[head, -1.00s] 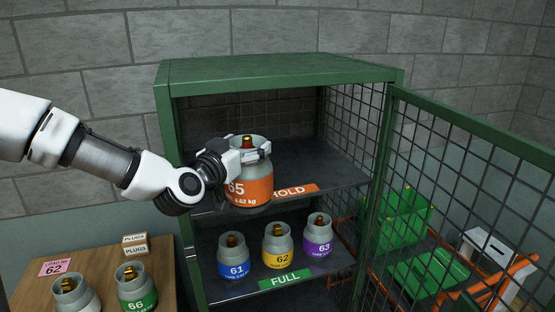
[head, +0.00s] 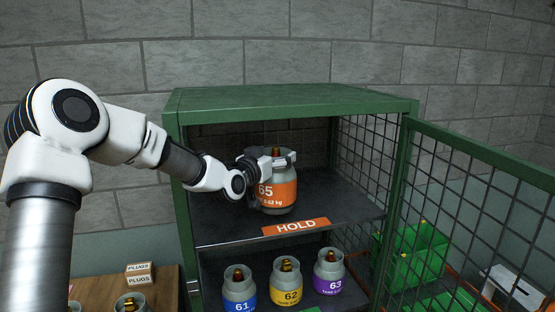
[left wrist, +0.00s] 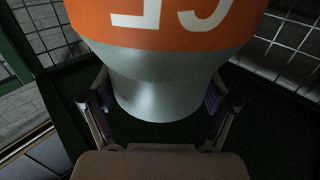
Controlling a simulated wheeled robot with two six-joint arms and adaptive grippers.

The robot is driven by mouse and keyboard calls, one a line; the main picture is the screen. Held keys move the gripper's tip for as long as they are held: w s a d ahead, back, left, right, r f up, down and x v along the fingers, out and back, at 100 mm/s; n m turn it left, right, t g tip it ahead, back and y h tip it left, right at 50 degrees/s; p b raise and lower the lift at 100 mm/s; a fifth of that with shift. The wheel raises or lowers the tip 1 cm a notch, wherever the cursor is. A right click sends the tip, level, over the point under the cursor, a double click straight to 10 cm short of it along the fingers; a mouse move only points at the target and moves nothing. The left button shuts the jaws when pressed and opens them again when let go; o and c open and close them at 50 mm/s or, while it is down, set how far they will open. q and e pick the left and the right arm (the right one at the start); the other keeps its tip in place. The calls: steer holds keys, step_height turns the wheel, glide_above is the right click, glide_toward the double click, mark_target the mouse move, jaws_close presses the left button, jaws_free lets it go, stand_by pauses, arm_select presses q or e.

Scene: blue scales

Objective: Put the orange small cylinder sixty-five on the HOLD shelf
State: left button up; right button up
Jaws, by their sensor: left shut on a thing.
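The orange small cylinder sixty-five (head: 277,193) is upright inside the upper compartment of the green cabinet, over the HOLD shelf (head: 345,203). Its orange band also fills the top of the left wrist view (left wrist: 165,25). My left gripper (head: 272,163) is shut on its upper part, reaching in from the left. In the left wrist view its fingers (left wrist: 160,105) lie on both sides of the grey end of the cylinder. I cannot tell whether the cylinder's base touches the shelf. My right gripper is not in view.
The cabinet's mesh door (head: 480,210) stands open at the right. Cylinders 61 (head: 239,290), 62 (head: 287,281) and 63 (head: 328,273) stand on the lower shelf. A wooden table (head: 95,290) with PLUGS boxes (head: 139,274) is at lower left. The HOLD shelf has bare room right of the cylinder.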

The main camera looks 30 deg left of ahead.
arm_select(q)
steer(key=shift+w+a+r+p, duration=0.1)
steer(key=shift+w+a+p, duration=0.1)
steer(key=shift+w, duration=0.3)
steer(key=shift+w+a+r+p, duration=0.1)
steer(key=shift+w+a+p, duration=0.1)
steer(key=shift+w, duration=0.3)
steer(key=shift+w+f, duration=0.3)
steer(key=shift+f, duration=0.05)
step_height(320, 180, down, 3)
steer(key=p, duration=0.2)
steer(key=shift+w+f+p, duration=0.1)
steer(key=shift+p, duration=0.2)
steer(key=shift+a+f, duration=0.1)
steer(key=o, duration=1.4)
steer(key=shift+f+b, duration=0.2)
steer(key=shift+b, duration=0.15)
steer(key=shift+o, duration=1)
steer(key=shift+r, duration=0.1)
steer(key=shift+s, duration=0.2)
